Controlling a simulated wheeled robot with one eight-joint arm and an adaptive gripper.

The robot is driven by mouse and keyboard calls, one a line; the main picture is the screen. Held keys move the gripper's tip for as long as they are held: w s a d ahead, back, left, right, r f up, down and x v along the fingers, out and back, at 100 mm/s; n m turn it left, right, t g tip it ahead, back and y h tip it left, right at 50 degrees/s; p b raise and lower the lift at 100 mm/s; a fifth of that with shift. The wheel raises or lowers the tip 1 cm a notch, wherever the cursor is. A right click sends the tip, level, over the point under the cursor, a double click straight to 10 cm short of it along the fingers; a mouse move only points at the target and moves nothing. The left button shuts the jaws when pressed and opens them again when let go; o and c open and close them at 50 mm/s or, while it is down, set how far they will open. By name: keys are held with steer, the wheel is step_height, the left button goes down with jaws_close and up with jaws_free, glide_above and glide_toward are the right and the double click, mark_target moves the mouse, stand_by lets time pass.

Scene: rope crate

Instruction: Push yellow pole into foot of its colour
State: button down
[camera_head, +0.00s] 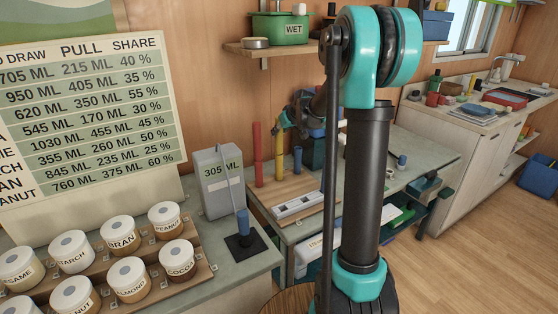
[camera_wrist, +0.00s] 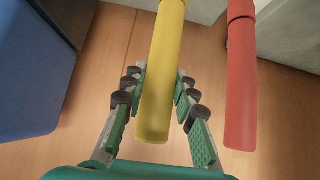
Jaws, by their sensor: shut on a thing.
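The yellow pole (camera_head: 279,157) stands upright over the wooden board (camera_head: 262,196) on the workbench in the head view. My gripper (camera_head: 281,122) is at its upper part. In the wrist view the yellow pole (camera_wrist: 165,65) runs between the two fingers of my gripper (camera_wrist: 160,85), which is shut on it. The red pole (camera_head: 257,154) stands just left of it in the head view and shows at the right in the wrist view (camera_wrist: 240,85). I cannot make out the feet or whether the yellow pole's lower end touches one.
A short blue post (camera_head: 298,160) stands close to the right of the yellow pole. A pale slotted block (camera_head: 298,206) lies in front on the board. A grey 305 ML container (camera_head: 218,190) stands to the left. My arm hides part of the bench.

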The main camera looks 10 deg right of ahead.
steer(key=shift+f, duration=0.1)
steer(key=c, duration=1.1)
jaws_free()
steer(key=v, duration=1.2)
steer(key=s+f+m+g+h, duration=0.1)
steer(key=s+f, duration=0.6)
steer(key=s, duration=0.4)
steer(key=s+f+m+g+h, duration=0.1)
steer(key=s+f+m, duration=0.1)
steer(key=s+f, duration=0.6)
steer(key=s+d+f+m+g+h, duration=0.1)
steer(key=s+f, duration=0.6)
steer(key=s, duration=0.8)
steer(key=shift+s+f+g+h, duration=0.3)
steer(key=shift+s+f+g, duration=0.1)
steer(key=shift+g, duration=0.2)
